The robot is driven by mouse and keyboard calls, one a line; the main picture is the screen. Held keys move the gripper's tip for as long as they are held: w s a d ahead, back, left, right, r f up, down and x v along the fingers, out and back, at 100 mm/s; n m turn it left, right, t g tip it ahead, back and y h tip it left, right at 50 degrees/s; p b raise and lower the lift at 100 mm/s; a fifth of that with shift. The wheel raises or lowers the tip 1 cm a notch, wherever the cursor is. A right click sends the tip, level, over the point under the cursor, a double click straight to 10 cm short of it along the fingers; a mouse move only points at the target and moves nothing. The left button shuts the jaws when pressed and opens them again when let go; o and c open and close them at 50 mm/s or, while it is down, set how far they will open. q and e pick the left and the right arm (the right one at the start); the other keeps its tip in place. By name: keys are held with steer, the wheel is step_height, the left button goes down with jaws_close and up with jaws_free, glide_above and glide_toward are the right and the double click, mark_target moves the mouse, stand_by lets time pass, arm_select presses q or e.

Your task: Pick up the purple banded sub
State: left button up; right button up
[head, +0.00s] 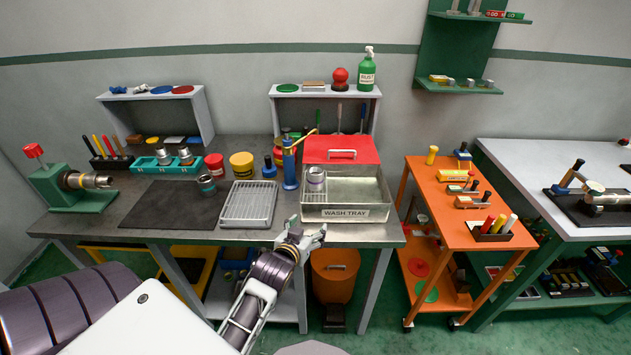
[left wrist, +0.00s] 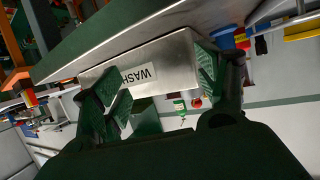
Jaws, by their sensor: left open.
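The purple banded sub (head: 316,177) is a short silver cylinder with a purple band. It stands upright at the back left of the metal wash tray (head: 345,213), on a small rack there. My left gripper (head: 314,237) is open and empty, in front of the bench edge and below the tray's front wall. In the left wrist view my left gripper's (left wrist: 158,90) two green-padded fingers are spread apart, with the wash tray's labelled front (left wrist: 155,72) beyond them. The sub cannot be made out in that view. My right gripper is not in view.
A teal banded sub (head: 206,184) stands on the dark mat (head: 170,207). A wire rack (head: 249,205) lies left of the tray. A blue pump with a brass handle (head: 290,165) stands close to the tray's left.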

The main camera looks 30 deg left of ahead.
arm_select(q)
steer(key=w+a+r+n+t+y, duration=0.1)
steer(key=a+r+t+y, duration=0.1)
steer(key=a+r+t, duration=0.2)
steer(key=shift+w+r, duration=0.25)
steer(key=shift+r, duration=0.9)
steer(key=shift+w, duration=0.1)
